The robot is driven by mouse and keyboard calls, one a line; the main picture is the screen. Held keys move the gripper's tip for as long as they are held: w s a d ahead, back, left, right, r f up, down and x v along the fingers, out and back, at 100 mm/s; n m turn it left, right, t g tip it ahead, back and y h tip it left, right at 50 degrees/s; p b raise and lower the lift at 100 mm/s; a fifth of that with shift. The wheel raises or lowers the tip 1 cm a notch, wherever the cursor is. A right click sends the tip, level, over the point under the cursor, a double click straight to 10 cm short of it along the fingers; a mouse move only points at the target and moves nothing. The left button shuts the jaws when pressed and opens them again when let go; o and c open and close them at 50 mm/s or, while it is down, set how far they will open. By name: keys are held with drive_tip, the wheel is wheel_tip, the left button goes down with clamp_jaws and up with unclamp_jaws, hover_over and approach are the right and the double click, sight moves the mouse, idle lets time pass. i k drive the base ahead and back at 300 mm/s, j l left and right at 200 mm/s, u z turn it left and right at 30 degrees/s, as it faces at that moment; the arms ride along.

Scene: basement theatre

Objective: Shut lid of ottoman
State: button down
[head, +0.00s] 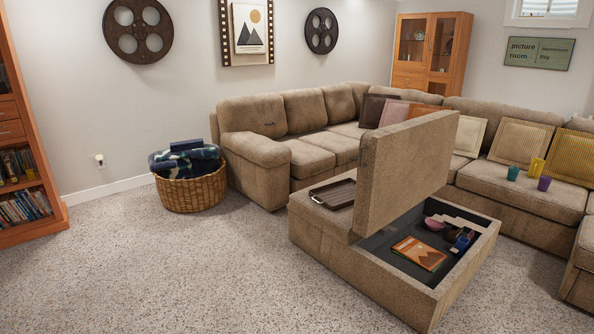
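The ottoman (325,240) is a large tan fabric block in the middle of the carpet, in front of the sectional sofa. Its lid (406,172) is a thick tan padded slab, raised and standing steeply tilted over the middle of the ottoman. The open dark storage space shows to the right of the lid. Inside lie an orange-brown book or box (419,253), a pink bowl (434,224) and some small dark blue items (462,241). Part of the interior is hidden behind the lid. My gripper is not in view.
A brown tray (335,193) rests on the ottoman's closed left part. The tan sectional sofa (318,150) wraps behind and right, with several cups on its seat. A wicker basket (190,192) with blankets stands left. The carpet (190,270) in front and left is clear.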

sight(400, 165)
drive_tip(key=i+j+u, duration=0.15)
drive_tip(key=i, duration=1.3)
drive_tip(key=i+j+z, duration=0.1)
drive_tip(key=i+z, duration=0.35)
drive_tip(key=i+j+z, duration=0.35)
drive_tip(key=i+z, duration=0.15)
drive_tip(key=i+j+z, duration=0.2)
drive_tip(key=z, duration=0.15)
drive_tip(key=i+j+z, duration=0.45)
drive_tip(key=j+z, duration=0.25)
drive_tip(key=i+j+z, duration=0.2)
drive_tip(key=j, duration=0.2)
drive_tip(key=j+z, duration=0.25)
drive_tip(key=j, duration=0.15)
